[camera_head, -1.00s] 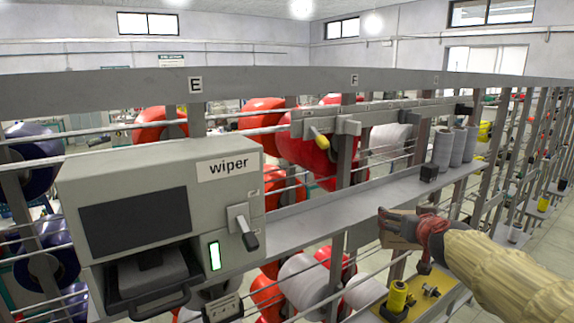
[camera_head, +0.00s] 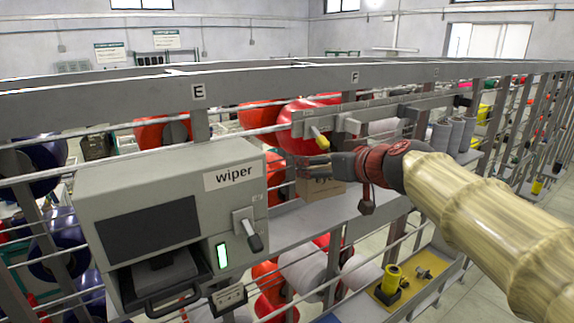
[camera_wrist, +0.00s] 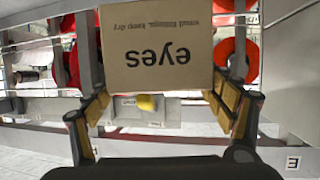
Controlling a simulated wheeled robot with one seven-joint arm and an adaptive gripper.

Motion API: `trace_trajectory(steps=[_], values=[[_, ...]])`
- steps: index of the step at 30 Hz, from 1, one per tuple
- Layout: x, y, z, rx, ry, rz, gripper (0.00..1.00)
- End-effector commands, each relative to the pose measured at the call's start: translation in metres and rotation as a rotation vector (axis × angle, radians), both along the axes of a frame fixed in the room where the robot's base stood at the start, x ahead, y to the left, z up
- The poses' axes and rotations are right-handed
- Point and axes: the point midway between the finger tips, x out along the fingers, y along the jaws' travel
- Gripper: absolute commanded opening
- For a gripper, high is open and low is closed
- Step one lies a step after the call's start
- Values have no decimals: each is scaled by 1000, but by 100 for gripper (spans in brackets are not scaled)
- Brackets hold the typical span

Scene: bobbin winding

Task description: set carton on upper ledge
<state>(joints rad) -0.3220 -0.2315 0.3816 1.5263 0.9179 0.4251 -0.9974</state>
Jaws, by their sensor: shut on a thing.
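A small brown carton (camera_head: 322,188) with "eyes" printed on it is held by my gripper (camera_head: 322,166). In the wrist view the carton (camera_wrist: 156,50) fills the upper middle, its print upside down, with the fingers (camera_wrist: 165,100) on both sides of it. The gripper is shut on the carton. The upper ledge (camera_head: 308,228) is the long grey shelf running behind and below the carton. Whether the carton's underside touches the ledge cannot be told. My arm hides part of the ledge to the right.
A grey box marked "wiper" (camera_head: 170,215) with a lever stands left of the carton. A rail with a yellow handle (camera_head: 318,136) is just above it. Grey cones (camera_head: 456,136) stand farther right on the ledge. A yellow tray (camera_head: 410,288) sits lower.

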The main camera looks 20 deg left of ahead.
Motion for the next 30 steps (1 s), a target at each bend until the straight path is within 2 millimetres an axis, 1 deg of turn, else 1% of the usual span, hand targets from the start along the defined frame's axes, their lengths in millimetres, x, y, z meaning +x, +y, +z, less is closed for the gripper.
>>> trace_trajectory(steps=[1, 3, 6, 9, 12, 17, 30], values=[[-9, 16, 0, 2, -1, 38, 41], [-19, 34, -6, 2, -1, 84, 41], [-30, 53, -12, 2, -3, 135, 41], [-37, 64, -16, 2, -3, 165, 41], [-41, 70, -19, 1, -3, 182, 41], [-42, 71, -27, 2, -3, 187, 41], [-42, 71, -71, 2, -3, 185, 41]])
